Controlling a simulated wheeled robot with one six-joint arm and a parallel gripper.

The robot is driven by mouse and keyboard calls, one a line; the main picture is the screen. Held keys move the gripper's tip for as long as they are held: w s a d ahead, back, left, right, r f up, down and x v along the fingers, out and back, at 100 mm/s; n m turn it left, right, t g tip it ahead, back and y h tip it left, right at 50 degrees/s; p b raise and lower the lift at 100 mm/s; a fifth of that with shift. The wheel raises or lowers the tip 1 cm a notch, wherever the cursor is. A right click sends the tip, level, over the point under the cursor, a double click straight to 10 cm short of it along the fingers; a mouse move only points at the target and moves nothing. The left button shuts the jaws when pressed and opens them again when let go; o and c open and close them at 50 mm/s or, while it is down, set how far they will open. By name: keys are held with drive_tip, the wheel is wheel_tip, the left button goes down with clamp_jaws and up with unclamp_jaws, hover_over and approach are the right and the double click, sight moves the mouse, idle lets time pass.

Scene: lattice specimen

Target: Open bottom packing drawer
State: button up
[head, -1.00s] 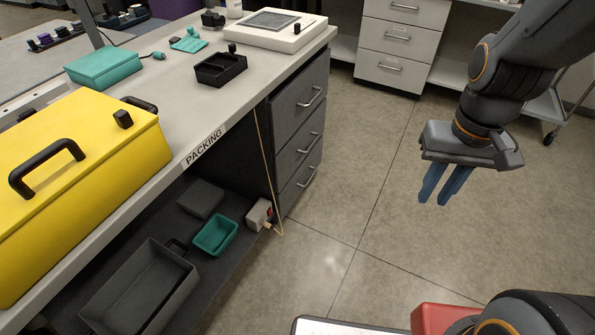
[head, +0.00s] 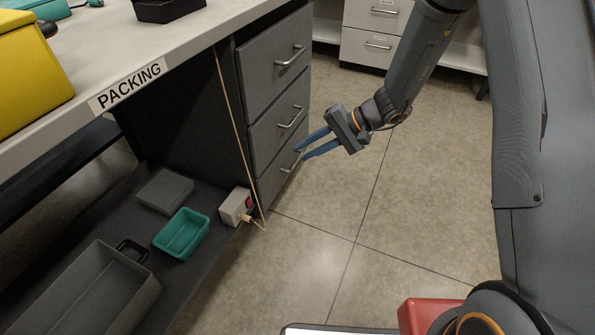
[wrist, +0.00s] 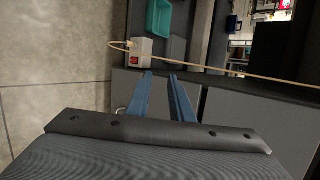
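The dark grey bottom packing drawer (head: 273,187) is the lowest of three in the pedestal under the bench. Its front looks flush, in line with the drawers above. Its silver handle (head: 291,165) shows just below my fingertips. My gripper (head: 300,152) has two blue fingers with a gap between them, and nothing visible is held. In the head view the fingertips overlap the area by the handle; I cannot tell whether they touch it. In the wrist view the gripper (wrist: 161,75) points at the drawer fronts, and the fingers hide part of them.
The middle drawer (head: 268,135) and top drawer (head: 260,65) have similar handles. A cord hangs beside the pedestal to a white box with a red switch (head: 236,207). A teal bin (head: 181,234) and a grey bin (head: 90,290) sit on the low shelf.

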drive_tip(key=w+a+f+m+t+y+b, duration=0.3)
drive_tip(key=w+f+b, duration=0.6)
drive_tip(key=w+f, duration=0.7)
drive_tip(key=m+t+h+b, duration=0.1)
drive_tip(key=m+t+b, duration=0.1)
drive_tip(key=t+b, duration=0.55)
approach(297, 161)
drive_tip(key=f+x, duration=0.1)
drive_tip(key=x, duration=0.2)
drive_tip(key=b+x, duration=0.3)
drive_tip(key=x, duration=0.4)
drive_tip(key=shift+w+r, duration=0.15)
drive_tip(key=shift+c, duration=0.3)
clamp_jaws()
